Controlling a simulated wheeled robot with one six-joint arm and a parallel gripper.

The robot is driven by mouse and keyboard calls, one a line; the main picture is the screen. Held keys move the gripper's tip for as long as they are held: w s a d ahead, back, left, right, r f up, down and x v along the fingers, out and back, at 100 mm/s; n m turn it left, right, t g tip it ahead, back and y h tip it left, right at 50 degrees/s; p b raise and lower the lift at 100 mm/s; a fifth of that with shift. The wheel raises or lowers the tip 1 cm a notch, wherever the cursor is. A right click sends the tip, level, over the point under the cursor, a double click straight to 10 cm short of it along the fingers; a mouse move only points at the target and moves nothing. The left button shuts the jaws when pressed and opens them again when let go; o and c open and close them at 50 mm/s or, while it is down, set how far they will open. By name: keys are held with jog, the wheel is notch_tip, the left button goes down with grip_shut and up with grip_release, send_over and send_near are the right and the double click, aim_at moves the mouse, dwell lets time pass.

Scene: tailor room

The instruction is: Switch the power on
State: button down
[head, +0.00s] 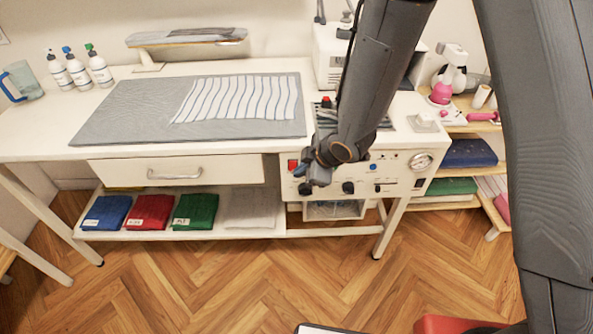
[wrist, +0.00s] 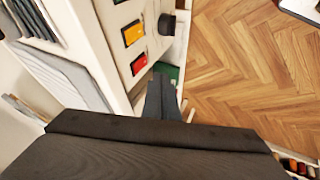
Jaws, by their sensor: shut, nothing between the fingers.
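The white machine's front control panel (head: 400,180) is at the right end of the table in the head view. It carries a red switch (head: 293,165), black knobs (head: 348,187), a blue button (head: 373,167) and a round gauge (head: 422,161). In the wrist view, an orange-yellow switch (wrist: 133,33) and a red-orange switch (wrist: 139,64) sit on the white panel near a black knob (wrist: 166,24). My gripper (head: 314,179) is in front of the panel's left part and hides some of it. Its fingers (wrist: 161,88) are shut and empty, beside the red-orange switch; contact is unclear.
A grey ironing mat (head: 130,110) with striped cloth (head: 240,98) covers the tabletop. A drawer (head: 175,172) is left of the panel. Blue, red and green folded cloths (head: 195,211) lie on the shelf below. The wooden floor (head: 230,280) in front is clear.

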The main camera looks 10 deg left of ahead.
jog(key=v, duration=0.7)
jog(key=shift+s+r, duration=0.25)
jog(key=shift+r, duration=0.05)
jog(key=shift+d+f+b, duration=0.1)
jog(key=shift+f+b, duration=0.05)
jog(key=shift+b, duration=0.15)
jog(key=shift+s+f+b, duration=0.2)
jog(key=shift+f+b, duration=0.35)
jog(key=shift+b, duration=0.35)
